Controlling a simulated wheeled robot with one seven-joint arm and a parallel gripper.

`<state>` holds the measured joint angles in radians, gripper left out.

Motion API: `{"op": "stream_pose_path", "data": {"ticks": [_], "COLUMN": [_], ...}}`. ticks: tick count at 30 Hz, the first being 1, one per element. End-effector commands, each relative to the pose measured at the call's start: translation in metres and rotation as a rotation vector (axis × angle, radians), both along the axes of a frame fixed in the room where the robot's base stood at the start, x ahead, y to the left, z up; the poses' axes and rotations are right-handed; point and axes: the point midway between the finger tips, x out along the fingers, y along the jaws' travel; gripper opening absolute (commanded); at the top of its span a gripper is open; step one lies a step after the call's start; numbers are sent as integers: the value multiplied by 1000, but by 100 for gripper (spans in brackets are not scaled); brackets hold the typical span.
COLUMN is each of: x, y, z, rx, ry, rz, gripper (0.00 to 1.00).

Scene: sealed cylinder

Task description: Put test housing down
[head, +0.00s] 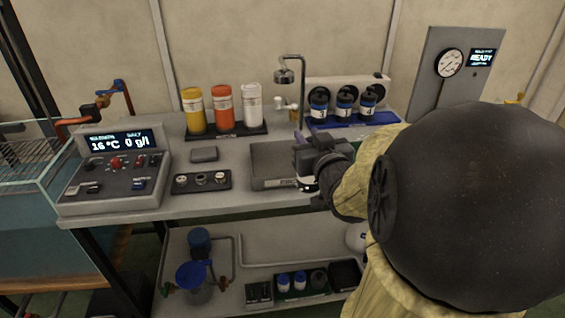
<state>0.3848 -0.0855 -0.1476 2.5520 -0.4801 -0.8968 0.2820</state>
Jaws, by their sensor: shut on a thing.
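My gripper (303,160) is at the front of the workbench, over the right part of a flat grey box-like unit (268,165). It is shut on a small dark cylinder with a pale band (307,184), which I take for the test housing. Most of it is hidden by the gripper and my sleeve-covered arm. I cannot tell whether its base touches anything. Several similar dark-and-blue cylinders with white labels (344,104) stand upright on a blue tray (384,119) at the back right.
Yellow, orange and white bottles (224,107) stand at the back. A tap (300,75) rises behind the grey unit. A control console (112,170) and a small-parts tray (201,182) are to the left. A gauge panel (449,64) is at right. My arm hides the bench's right front.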

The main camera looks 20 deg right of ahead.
Motion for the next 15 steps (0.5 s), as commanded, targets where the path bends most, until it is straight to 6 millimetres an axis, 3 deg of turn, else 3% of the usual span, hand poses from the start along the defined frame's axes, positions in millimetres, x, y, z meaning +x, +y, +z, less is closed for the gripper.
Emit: {"op": "stream_pose_path", "data": {"ticks": [8,15], "x": [4,20], "y": [8,3], "z": [2,6], "rx": [-1,1], "ry": [-2,3], "rz": [18,15], "gripper": [0,0]}}
